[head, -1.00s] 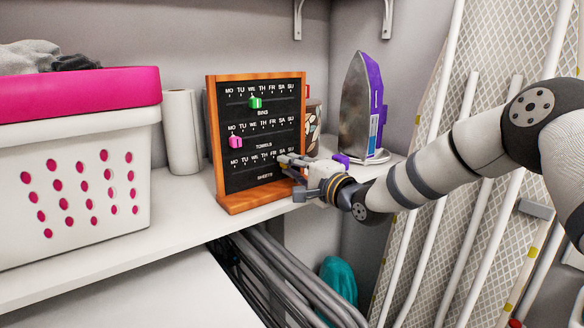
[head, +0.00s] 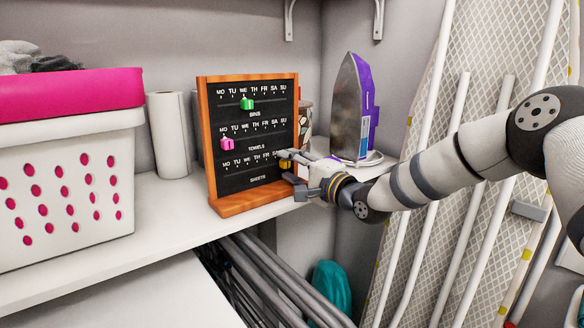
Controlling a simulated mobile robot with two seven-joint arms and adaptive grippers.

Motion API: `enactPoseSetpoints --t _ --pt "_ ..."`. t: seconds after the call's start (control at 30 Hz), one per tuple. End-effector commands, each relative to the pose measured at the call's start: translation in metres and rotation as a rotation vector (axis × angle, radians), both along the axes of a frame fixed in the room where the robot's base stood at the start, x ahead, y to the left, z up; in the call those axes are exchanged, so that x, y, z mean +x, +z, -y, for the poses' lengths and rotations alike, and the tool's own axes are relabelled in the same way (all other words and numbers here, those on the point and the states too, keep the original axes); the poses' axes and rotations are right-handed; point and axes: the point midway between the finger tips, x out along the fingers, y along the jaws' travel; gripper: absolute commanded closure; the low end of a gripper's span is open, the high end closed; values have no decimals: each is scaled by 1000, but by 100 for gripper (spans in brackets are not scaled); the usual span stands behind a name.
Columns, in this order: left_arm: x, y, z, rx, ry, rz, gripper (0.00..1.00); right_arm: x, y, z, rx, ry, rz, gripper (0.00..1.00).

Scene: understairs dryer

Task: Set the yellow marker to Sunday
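The black weekday board (head: 232,181) in an orange wooden frame stands upright on the white shelf. Its three rows are BINS, TOWELS and SHEETS. The yellow marker (head: 285,164) is at the right end of the bottom SHEETS row, by the SA and SU end; the fingers partly cover it and its day letters. My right gripper (head: 286,166) reaches in from the right at the board's right edge. Its fingers are apart, one above and one below the marker; contact is not clear. My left gripper is out of view.
A green marker (head: 247,104) is on the BINS row and a pink marker (head: 227,144) on the TOWELS row. An iron (head: 352,110) stands behind my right gripper. A white basket (head: 65,190) and a paper roll (head: 169,134) stand left of the board.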

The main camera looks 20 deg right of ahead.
Motion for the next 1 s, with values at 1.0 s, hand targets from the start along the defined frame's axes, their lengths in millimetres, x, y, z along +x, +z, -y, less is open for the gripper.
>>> enactPoseSetpoints --t 1.0 --pt "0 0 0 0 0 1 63 -114 0 41 8 -2 -2 63"
